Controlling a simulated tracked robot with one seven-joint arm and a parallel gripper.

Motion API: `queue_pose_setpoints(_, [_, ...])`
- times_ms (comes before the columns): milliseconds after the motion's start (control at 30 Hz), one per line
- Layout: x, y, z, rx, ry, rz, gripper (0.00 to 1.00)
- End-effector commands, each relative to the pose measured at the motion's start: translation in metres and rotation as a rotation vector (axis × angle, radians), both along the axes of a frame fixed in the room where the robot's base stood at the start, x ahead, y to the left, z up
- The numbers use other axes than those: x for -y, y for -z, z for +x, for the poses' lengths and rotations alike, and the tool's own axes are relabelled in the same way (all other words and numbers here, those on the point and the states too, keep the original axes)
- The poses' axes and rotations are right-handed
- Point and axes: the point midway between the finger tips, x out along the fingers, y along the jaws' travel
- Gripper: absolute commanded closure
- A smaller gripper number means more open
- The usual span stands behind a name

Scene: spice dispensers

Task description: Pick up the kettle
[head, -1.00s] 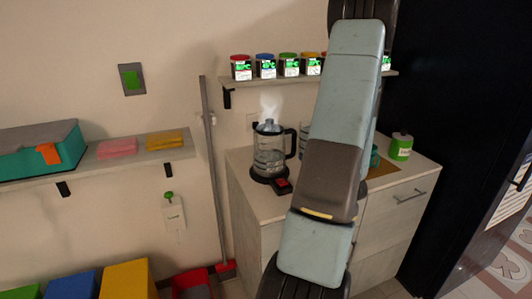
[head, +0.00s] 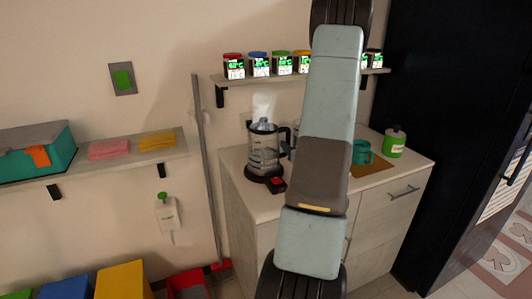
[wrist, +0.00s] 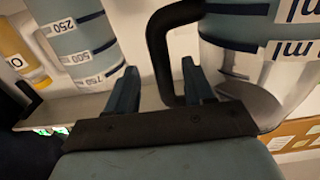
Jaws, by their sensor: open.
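The kettle (head: 264,152), a clear jug with a black lid and black handle, stands on its dark base with a red switch on the counter, steam above it. Its handle points right, toward my arm. In the wrist view the kettle (wrist: 270,55) fills the upper right, with its black handle (wrist: 157,50) to its left. My gripper (wrist: 159,66) is open. The handle's upright part shows between the two fingers, with the right finger seen within the handle loop. I cannot tell the depth, or whether they touch. In the head view my arm mostly hides the gripper.
A marked measuring vessel (wrist: 78,42) is close by my left finger. A teal mug (head: 362,151) and a green container (head: 394,143) stand on the counter (head: 408,165) to the right. A shelf of coloured-lid jars (head: 258,65) hangs above.

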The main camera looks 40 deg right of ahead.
Motion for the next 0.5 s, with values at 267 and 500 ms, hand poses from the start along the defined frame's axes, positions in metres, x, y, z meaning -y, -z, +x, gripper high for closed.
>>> queue_pose_setpoints(267, [0.005,0.001,0.037,0.001,-0.002,-0.001,0.47])
queue_pose_setpoints(500, [0.007,0.001,0.043,0.000,0.000,0.000,0.47])
